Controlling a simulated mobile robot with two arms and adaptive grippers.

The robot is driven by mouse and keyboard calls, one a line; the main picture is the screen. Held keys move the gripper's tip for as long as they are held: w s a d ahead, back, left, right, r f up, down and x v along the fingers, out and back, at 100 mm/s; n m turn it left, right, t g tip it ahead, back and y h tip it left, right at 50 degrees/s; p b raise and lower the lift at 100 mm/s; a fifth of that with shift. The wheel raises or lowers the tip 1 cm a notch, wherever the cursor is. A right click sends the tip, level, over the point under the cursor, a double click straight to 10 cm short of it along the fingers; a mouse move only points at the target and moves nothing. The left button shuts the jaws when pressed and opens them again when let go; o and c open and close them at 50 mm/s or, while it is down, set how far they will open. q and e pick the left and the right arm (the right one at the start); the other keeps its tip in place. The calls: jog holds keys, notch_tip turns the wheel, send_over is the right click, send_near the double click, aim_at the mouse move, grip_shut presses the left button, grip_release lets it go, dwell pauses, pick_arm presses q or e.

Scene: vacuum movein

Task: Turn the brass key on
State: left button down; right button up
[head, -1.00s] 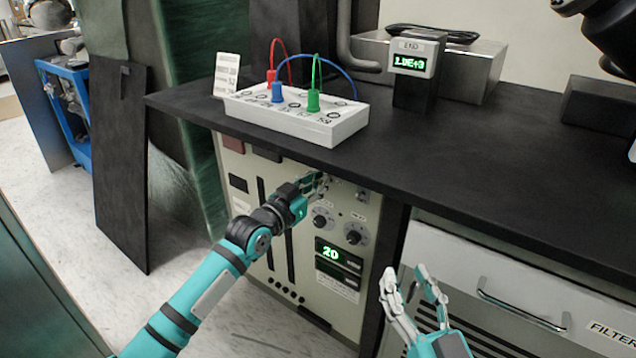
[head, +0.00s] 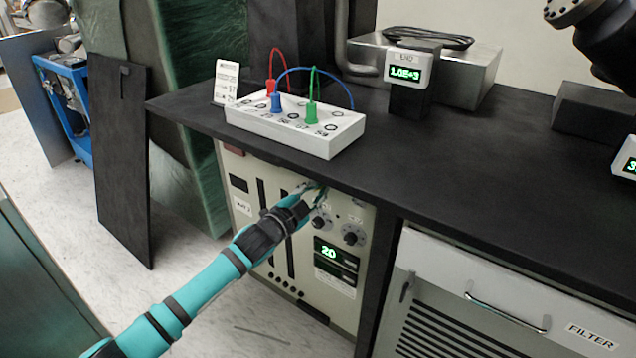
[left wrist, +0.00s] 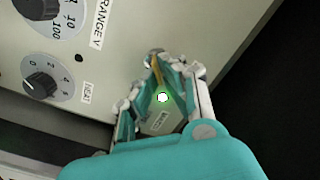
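The brass key (left wrist: 156,72) shows as a narrow brass-coloured strip between the fingers in the left wrist view. My left gripper (head: 313,190) is at the upper part of the beige panel (head: 349,290), just under the black bench top. In the left wrist view the fingers of my left gripper (left wrist: 175,66) reach around the strip, with teal inner pads close to it. I cannot tell whether they press on it. In the head view the gripper hides the key. My right gripper is out of view.
Knobs (head: 352,235) and a green "20" display (head: 329,250) sit right of the left gripper. The overhanging black bench top (head: 450,165) carries a white socket box (head: 294,132) with coloured cables. A white drawer front (head: 450,270) is at the right.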

pick_arm(q)
jog(key=shift+s+d+f+m+p, duration=0.15)
jog(key=shift+m+p, duration=0.15)
jog(key=shift+m, duration=1.05)
jog(key=shift+w+a+f+m+p, duration=0.15)
jog(key=shift+m+p, duration=0.15)
jog(key=shift+m, duration=1.1)
jog(key=shift+s+d+f+m+p, duration=0.15)
jog(key=shift+m+p, duration=0.15)
jog(key=shift+m, duration=1.05)
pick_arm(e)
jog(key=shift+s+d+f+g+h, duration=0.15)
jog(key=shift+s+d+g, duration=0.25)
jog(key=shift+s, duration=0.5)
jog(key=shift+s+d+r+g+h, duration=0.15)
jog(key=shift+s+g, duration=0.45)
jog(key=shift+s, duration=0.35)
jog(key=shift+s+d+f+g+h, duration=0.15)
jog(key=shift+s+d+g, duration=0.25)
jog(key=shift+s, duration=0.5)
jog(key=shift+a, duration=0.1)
pick_arm(q)
jog(key=c, duration=1.5)
grip_release()
jog(key=v, duration=1.2)
